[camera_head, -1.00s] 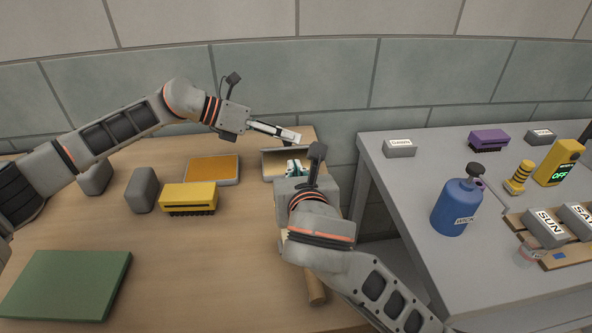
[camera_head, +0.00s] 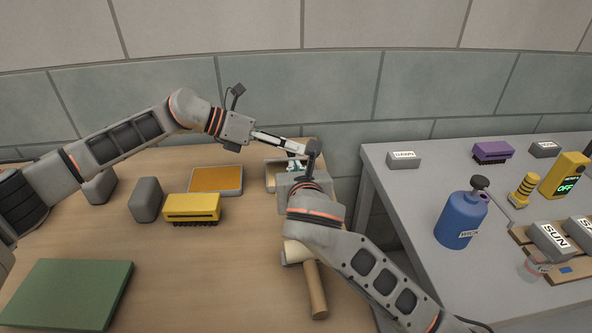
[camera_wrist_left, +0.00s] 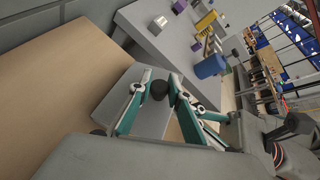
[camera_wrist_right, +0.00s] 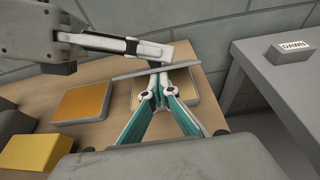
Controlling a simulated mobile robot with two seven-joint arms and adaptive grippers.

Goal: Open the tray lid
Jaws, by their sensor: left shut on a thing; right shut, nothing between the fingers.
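My left gripper (camera_wrist_left: 160,82) is shut on the lid's dark knob (camera_wrist_left: 159,91). My right gripper (camera_wrist_right: 161,95) is shut and empty, low in front of the tray, its tips just below the lid's edge in the picture.
A second orange-topped tray (camera_head: 215,180), a yellow brush (camera_head: 191,208) and grey blocks (camera_head: 145,200) stand to the left. A wooden mallet (camera_head: 316,288) lies by my right forearm. A grey table (camera_head: 405,215) with a blue bottle (camera_head: 460,222) is right, across a gap.

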